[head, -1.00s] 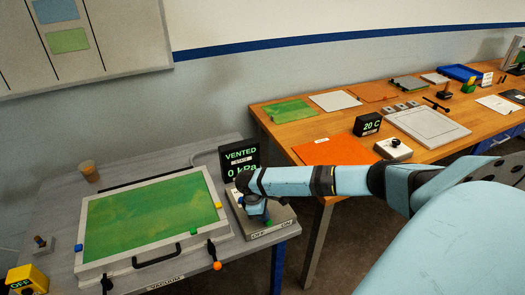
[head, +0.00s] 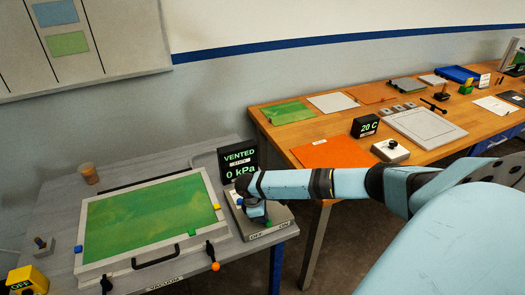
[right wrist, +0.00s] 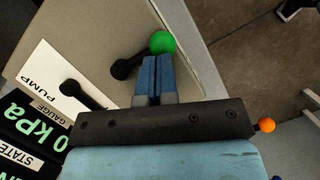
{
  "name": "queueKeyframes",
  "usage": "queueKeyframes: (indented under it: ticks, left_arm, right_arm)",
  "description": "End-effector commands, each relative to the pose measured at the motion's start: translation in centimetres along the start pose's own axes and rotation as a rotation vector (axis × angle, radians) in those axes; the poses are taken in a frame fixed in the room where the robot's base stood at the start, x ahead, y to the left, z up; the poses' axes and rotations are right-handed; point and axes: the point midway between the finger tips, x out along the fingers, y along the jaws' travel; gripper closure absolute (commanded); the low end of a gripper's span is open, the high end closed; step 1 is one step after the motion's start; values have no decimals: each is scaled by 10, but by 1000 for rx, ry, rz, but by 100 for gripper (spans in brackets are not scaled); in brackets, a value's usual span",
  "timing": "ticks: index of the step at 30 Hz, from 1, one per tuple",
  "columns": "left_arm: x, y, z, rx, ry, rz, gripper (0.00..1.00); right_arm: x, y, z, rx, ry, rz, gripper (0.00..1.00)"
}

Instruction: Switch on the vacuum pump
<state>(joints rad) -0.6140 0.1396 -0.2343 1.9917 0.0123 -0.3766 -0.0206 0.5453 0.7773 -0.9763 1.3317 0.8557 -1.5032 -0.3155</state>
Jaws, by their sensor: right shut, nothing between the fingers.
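The grey pump box (head: 282,217) stands at the right end of the grey bench, with OFF and ON marked along its front edge. In the right wrist view its PUMP label (right wrist: 38,75) shows, with a black lever (right wrist: 124,68) ending in a green ball (right wrist: 162,42). My right gripper (right wrist: 157,62) is shut and empty, its blue fingertips right beside the green ball; I cannot tell whether they touch. In the head view the right gripper (head: 257,212) is over the box and hides much of the lever. The gauge (head: 240,163) reads VENTED, 0 kPa. My left gripper is not in view.
A white-framed tray with a green sheet (head: 150,219) lies left of the pump box. An orange-ended lever (head: 212,256) sits at its front right corner. A yellow OFF box (head: 28,280) is at lower left. A wooden table (head: 290,140) with several items is behind right.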

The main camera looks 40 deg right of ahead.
Motion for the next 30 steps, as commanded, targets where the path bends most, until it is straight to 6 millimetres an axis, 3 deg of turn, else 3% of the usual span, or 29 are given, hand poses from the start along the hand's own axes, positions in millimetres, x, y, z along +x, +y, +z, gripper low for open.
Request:
queueKeyframes:
  ticks: [30]
  left_arm:
    - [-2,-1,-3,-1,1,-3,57]
  right_arm:
    - [0,6,-2,-90,-1,26,100]
